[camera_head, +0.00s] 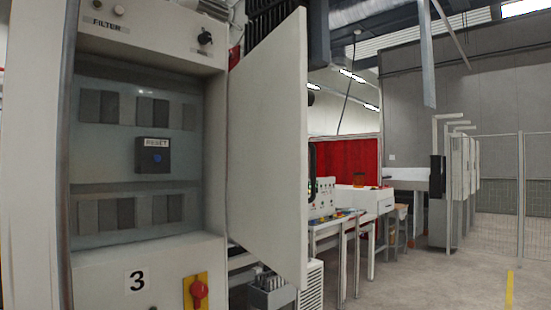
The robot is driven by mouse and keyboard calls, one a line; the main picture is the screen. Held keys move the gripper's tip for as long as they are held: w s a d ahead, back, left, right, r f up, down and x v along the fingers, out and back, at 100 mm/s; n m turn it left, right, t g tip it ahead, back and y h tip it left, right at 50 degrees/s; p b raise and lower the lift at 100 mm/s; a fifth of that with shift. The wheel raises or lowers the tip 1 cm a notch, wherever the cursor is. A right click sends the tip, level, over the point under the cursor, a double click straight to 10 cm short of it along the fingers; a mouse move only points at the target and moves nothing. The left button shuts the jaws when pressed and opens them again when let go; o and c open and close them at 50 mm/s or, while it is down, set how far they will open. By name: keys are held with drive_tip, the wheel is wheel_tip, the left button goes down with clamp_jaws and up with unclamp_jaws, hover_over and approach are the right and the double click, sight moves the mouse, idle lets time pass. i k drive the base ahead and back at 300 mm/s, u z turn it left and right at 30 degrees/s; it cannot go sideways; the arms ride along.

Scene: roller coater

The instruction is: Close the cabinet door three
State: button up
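The cabinet marked 3 (217,258) stands at the left with its front open. Its door (270,150) is a plain pale panel, hinged on the cabinet's right side and swung wide open toward the right. Inside the cabinet are grey modules, a black box with a blue button labelled RESET (153,156), a FILTER label with a black knob at the top, and a red rotary switch (198,291) on a yellow plate at the bottom. My gripper is not in view.
Behind the door's right edge are a control panel (326,197) on a bench, a red screen (348,160) and white machines. A wire-mesh fence (497,185) stands at the right. Grey floor (430,275) is clear at the lower right.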

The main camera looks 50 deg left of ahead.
sight(267, 145)
drive_tip(key=i, duration=1.75)
drive_tip(key=u, duration=3.05)
